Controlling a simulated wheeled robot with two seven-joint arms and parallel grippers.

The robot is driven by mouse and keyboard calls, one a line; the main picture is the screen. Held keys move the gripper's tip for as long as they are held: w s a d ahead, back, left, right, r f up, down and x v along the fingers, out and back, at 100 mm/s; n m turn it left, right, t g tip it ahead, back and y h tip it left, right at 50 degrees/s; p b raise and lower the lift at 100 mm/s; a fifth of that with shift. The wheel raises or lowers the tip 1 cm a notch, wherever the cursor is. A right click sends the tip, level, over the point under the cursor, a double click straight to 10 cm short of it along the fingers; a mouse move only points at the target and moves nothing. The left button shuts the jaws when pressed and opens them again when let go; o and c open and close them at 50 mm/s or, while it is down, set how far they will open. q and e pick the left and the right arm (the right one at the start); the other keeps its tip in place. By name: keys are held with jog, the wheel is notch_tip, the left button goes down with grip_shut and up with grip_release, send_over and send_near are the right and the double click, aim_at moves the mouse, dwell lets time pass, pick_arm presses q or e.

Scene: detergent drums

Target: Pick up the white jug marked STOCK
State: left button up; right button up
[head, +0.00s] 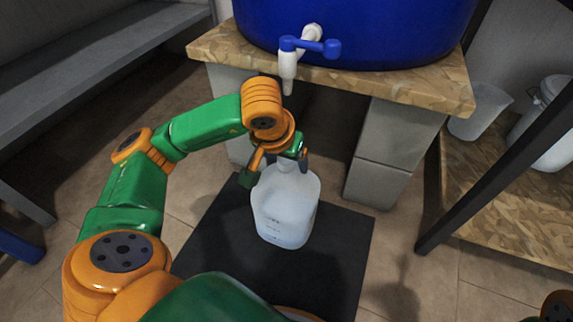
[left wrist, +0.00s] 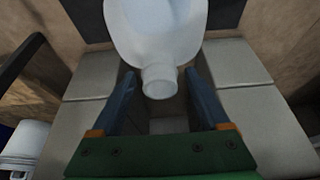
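The white, translucent jug (head: 286,212) stands upright on a black mat (head: 335,262) in the head view. Faint dark markings show on its side, too small to read. In the left wrist view the jug (left wrist: 155,28) is at the top, its neck and mouth pointing toward the gripper. My left gripper (head: 285,166) is at the top of the jug in the head view. In the left wrist view its blue fingers (left wrist: 163,95) are spread open, one on each side of the neck, with gaps on both sides. My right gripper is not in view.
A blue drum (head: 360,25) with a white and blue tap (head: 290,65) sits on a wooden board (head: 415,88) over grey concrete blocks (head: 385,165), just behind the jug. A dark post (head: 490,165) and a white bucket (head: 548,140) stand at right. Tiled floor is clear at lower right.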

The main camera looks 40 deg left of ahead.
pick_arm(q)
grip_shut()
dwell(1.3)
